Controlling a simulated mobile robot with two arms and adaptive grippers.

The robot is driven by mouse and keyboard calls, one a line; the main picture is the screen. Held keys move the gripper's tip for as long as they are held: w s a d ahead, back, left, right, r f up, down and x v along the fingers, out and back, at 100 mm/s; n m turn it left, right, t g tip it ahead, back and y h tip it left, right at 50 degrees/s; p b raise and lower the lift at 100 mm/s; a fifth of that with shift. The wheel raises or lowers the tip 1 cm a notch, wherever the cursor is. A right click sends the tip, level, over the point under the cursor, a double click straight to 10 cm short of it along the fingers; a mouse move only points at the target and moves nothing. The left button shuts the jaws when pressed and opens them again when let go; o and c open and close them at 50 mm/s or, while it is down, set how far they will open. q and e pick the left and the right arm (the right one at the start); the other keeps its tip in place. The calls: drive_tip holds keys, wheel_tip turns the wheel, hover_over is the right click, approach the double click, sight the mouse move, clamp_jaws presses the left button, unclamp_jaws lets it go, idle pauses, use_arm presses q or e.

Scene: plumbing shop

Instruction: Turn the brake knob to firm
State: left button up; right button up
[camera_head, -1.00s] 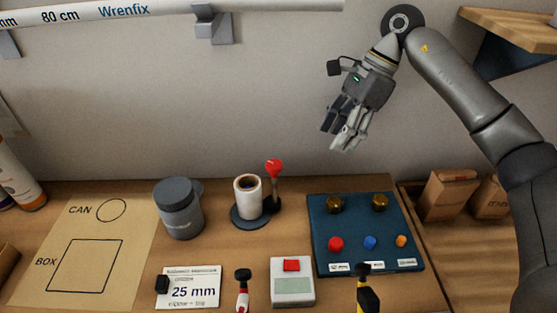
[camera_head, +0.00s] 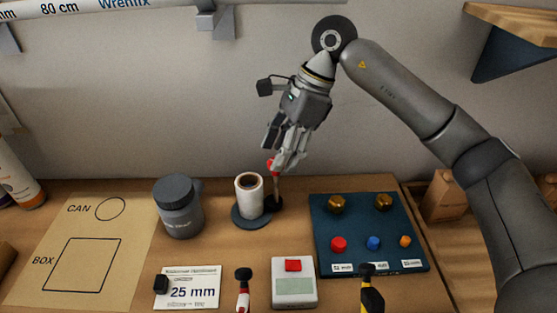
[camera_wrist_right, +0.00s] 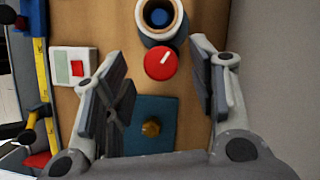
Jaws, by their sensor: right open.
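The red knob (camera_head: 271,164) tops a thin post beside the white roll (camera_head: 249,184) on its dark round stand. In the head view it is partly covered by my right gripper. In the right wrist view the red knob (camera_wrist_right: 162,62) is round, with a white mark running from its middle to the upper right. My right gripper (camera_head: 281,160) is open, fingers pointing down, above and close to the knob. In the wrist view (camera_wrist_right: 160,72) the knob appears between the spread fingers; whether they touch it I cannot tell. No firm label is readable. My left gripper is out of view.
A blue board (camera_head: 325,228) with brass, red, blue and orange knobs lies right of the post. A grey jar (camera_head: 178,208) stands left of the roll. A white device (camera_head: 293,288) with a red button and two tool handles are in front. The wall is behind.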

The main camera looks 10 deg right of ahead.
drive_tip(key=shift+x, duration=0.95)
drive_tip(key=c, duration=1)
